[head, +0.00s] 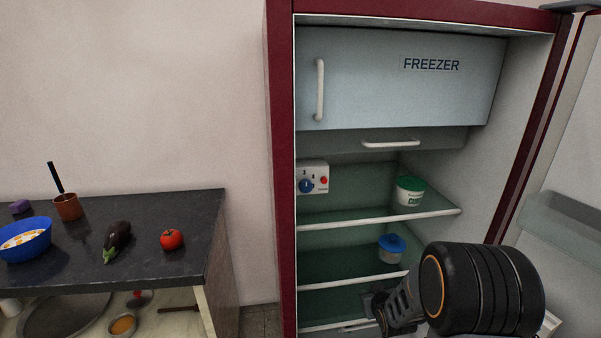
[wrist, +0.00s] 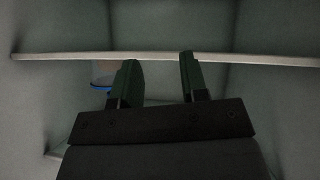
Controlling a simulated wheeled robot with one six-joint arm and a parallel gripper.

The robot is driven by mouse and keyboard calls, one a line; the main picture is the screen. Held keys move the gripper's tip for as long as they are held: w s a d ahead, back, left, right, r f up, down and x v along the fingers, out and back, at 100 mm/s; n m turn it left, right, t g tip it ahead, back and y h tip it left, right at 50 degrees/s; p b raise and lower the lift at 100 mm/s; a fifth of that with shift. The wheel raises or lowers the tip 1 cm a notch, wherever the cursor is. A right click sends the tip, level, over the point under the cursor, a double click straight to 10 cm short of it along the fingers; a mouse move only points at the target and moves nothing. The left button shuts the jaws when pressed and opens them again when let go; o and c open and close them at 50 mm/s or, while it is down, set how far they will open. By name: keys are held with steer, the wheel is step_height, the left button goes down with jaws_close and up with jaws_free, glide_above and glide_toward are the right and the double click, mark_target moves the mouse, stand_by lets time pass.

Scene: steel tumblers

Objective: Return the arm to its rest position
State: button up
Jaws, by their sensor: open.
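My gripper (wrist: 160,80) shows in the wrist view with its two fingers apart and nothing between them. It is inside the open fridge, just below or in front of a shelf's pale front edge (wrist: 200,58). In the head view my arm reaches into the lower right of the fridge (head: 281,200), and its dark wrist hides part of the lower shelves. The fingertips are not clear in the head view. A tub with a blue lid (head: 391,248) stands on the shelf just above my arm, and it also shows behind the left finger in the wrist view (wrist: 102,82).
A green-lidded tub (head: 409,191) stands on the upper shelf. The freezer door (head: 400,80) is shut. The fridge door (head: 565,220) stands open at the right. A dark counter (head: 190,205) at the left holds a blue bowl (head: 25,240), an eggplant (head: 118,238) and a tomato (head: 171,240).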

steer(key=s+a+r+g+p, duration=0.1)
steer(key=s+r+p, duration=0.2)
steer(key=r, duration=0.3)
steer(key=s+r+m+g+p, duration=0.1)
steer(key=s+r+p, duration=0.1)
steer(key=r, duration=0.5)
steer(key=s+a+r+g+p, duration=0.1)
steer(key=s+r+p, duration=0.2)
steer(key=r, duration=0.3)
steer(key=s+a+r+m+g+p, duration=0.1)
steer(key=s+a+r+g+p, duration=0.2)
steer(key=s+r, duration=1)
steer(key=g+p, duration=0.1)
steer(key=p, duration=0.2)
steer(key=shift+s+r, duration=0.15)
steer(key=shift+s, duration=0.25)
